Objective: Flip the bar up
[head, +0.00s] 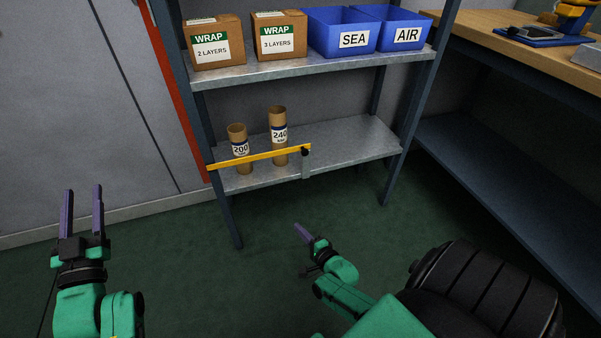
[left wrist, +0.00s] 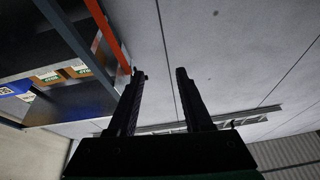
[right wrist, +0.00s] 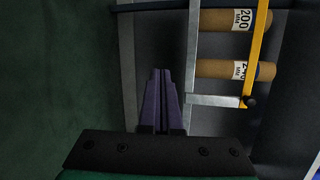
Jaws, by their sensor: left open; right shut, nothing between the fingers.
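The yellow bar (head: 258,157) lies across the front of the lower shelf, running from the left post to a dark pivot on a short grey bracket (head: 305,168). It passes in front of two cardboard tubes, marked 200 (head: 238,137) and 240 (head: 278,122). In the right wrist view the bar (right wrist: 256,45) and the pivot show beside the tubes. My right gripper (head: 303,232) is shut and empty, below and in front of the shelf, apart from the bar. My left gripper (head: 83,190) is open and empty, left of the shelf.
The upper shelf (head: 300,70) holds two WRAP boxes (head: 215,48) and blue SEA (head: 340,25) and AIR (head: 402,20) bins. A wooden-topped bench (head: 510,45) stands at the right. The green floor before the shelf is clear. The lower shelf's right half is bare.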

